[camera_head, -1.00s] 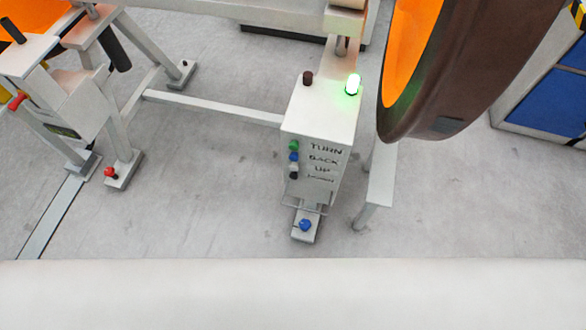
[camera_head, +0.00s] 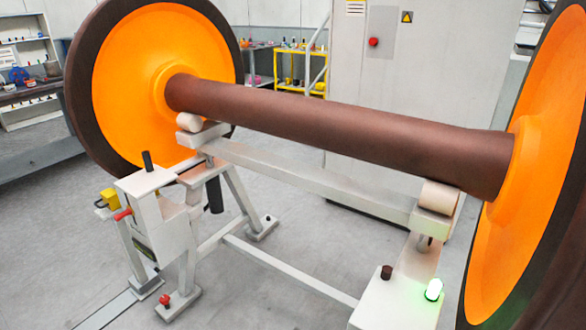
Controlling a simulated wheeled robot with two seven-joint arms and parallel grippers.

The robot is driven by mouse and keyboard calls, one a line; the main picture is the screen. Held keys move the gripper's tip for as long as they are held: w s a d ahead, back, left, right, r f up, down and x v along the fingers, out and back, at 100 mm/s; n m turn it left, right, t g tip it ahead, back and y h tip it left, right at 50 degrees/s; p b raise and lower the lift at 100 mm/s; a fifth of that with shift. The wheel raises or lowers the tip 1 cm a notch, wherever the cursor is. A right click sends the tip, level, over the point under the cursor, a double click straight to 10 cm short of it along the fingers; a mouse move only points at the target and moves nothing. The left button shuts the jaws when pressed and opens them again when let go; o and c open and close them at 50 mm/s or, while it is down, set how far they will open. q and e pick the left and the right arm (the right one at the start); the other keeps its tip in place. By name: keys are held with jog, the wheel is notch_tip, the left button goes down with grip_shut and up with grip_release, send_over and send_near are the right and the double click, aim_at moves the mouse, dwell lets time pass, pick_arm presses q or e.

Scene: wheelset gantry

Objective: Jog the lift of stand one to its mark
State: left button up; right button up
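A wheelset with two orange-faced wheels, one at the left (camera_head: 140,75) and one at the right (camera_head: 535,170), and a brown axle (camera_head: 330,120) rests on rollers of a white stand (camera_head: 310,180). A control box (camera_head: 400,300) at the bottom right bears a lit green lamp (camera_head: 434,289) and a dark knob (camera_head: 387,271); its front with the buttons is out of frame. At the left, a white unit (camera_head: 155,205) carries a black handle (camera_head: 147,160) and a red-tipped lever (camera_head: 122,214). Which part is stand one's lift, and its mark, I cannot tell. Neither gripper is in view.
A red knob (camera_head: 165,300) sits on a foot of the stand. A floor rail (camera_head: 105,313) runs at the lower left. Behind stand a grey cabinet (camera_head: 425,70) with a red button (camera_head: 373,42), a yellow shelf (camera_head: 300,70) and a left rack (camera_head: 30,60). Grey floor is open between.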

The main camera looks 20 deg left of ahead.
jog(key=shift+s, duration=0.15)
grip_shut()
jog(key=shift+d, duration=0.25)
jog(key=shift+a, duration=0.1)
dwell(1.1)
